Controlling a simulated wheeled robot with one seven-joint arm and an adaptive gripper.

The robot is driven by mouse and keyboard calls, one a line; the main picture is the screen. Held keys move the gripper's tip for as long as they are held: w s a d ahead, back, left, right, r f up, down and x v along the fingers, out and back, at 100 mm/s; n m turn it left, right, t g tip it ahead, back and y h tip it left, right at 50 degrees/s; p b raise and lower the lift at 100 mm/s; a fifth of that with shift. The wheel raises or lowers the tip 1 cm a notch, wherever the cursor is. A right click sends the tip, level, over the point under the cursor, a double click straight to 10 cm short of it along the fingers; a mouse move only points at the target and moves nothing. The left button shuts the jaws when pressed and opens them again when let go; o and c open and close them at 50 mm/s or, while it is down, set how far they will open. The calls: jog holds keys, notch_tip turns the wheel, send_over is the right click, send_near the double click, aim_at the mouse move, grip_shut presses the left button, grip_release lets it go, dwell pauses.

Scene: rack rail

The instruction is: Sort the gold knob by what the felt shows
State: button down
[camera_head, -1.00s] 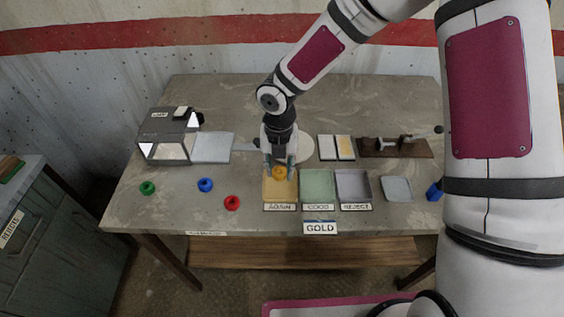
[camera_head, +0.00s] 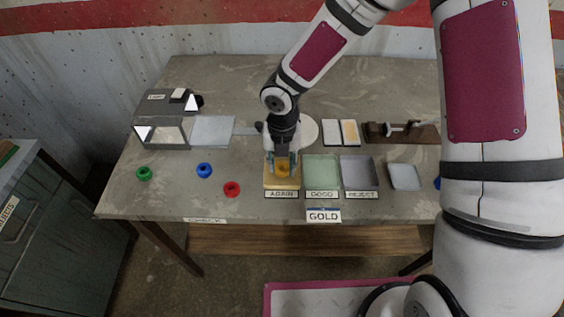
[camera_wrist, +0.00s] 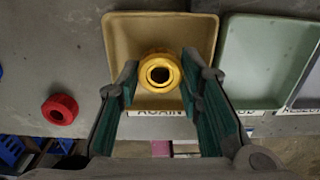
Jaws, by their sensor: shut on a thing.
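The gold knob (camera_head: 283,170) is a yellow ring-shaped piece with a dark hole; it also shows in the wrist view (camera_wrist: 160,72). My gripper (camera_head: 283,165) is shut on it, with a finger on each side, and holds it over the tan tray labelled AGAIN (camera_head: 270,184). The wrist view shows this tray (camera_wrist: 120,45) around and below the knob. I cannot tell whether the knob touches the tray floor. To its right are the green GOOD tray (camera_head: 321,170) and the grey REJECT tray (camera_head: 358,172). A GOLD sign (camera_head: 323,216) hangs at the table front. Two pale pads (camera_head: 341,132) lie behind the trays.
Green (camera_head: 144,174), blue (camera_head: 204,170) and red (camera_head: 232,189) knobs lie loose left of the trays. A lamp box (camera_head: 162,128) stands at the back left, a wooden fixture (camera_head: 402,132) at the back right. A light grey tray (camera_head: 404,177) sits right of REJECT.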

jog(key=shift+f, duration=0.25)
dwell(0.3)
jog(key=c, duration=1)
grip_release()
jog(key=shift+c, duration=0.2)
jog(key=shift+r, duration=0.15)
jog(key=shift+r+p, duration=1.5)
jog(key=shift+r, duration=2.4)
